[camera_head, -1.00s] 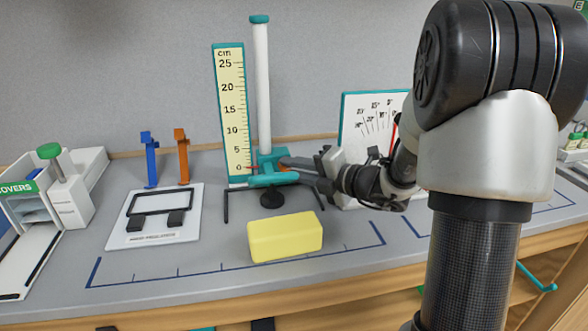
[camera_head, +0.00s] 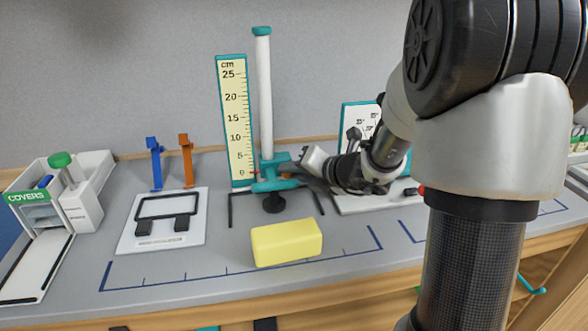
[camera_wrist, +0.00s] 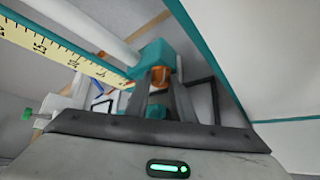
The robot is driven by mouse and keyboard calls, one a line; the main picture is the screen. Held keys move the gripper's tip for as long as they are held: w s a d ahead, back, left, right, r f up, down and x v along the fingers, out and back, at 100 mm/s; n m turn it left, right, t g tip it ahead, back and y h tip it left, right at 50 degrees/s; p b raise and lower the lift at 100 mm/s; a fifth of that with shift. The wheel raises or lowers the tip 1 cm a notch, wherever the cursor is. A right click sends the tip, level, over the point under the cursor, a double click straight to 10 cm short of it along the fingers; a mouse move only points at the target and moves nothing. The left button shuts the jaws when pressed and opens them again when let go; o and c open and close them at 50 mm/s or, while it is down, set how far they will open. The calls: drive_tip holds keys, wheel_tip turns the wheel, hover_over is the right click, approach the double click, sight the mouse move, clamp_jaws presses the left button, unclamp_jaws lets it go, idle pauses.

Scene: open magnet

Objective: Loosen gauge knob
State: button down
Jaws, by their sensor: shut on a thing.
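The height gauge has a white upright post (camera_head: 264,95) with a teal top cap and a teal clamp (camera_head: 270,172) low on it. An orange gauge knob (camera_wrist: 158,84) shows at the clamp in the wrist view. My gripper (camera_wrist: 159,80) is shut on the knob, with a dark finger on either side of it. In the head view my gripper (camera_head: 296,170) reaches the clamp from the right and hides the knob. The yellow cm scale (camera_head: 235,120) stands just left of the post.
A yellow block (camera_head: 287,242) lies in front of the gauge. A white plate with a black frame (camera_head: 165,207), blue (camera_head: 155,160) and orange (camera_head: 186,160) stands, and a COVERS dispenser (camera_head: 40,215) are to the left. A dial board (camera_head: 358,116) stands partly behind my arm.

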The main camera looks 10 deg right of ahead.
drive_tip(key=shift+h, duration=0.3)
drive_tip(key=c, duration=1.5)
unclamp_jaws()
drive_tip(key=shift+c, duration=0.2)
drive_tip(key=shift+r, duration=0.1)
drive_tip(key=p+v, duration=0.5)
drive_tip(key=v, duration=1.2)
drive_tip(key=shift+s+r, duration=0.1)
drive_tip(key=shift+r, duration=0.05)
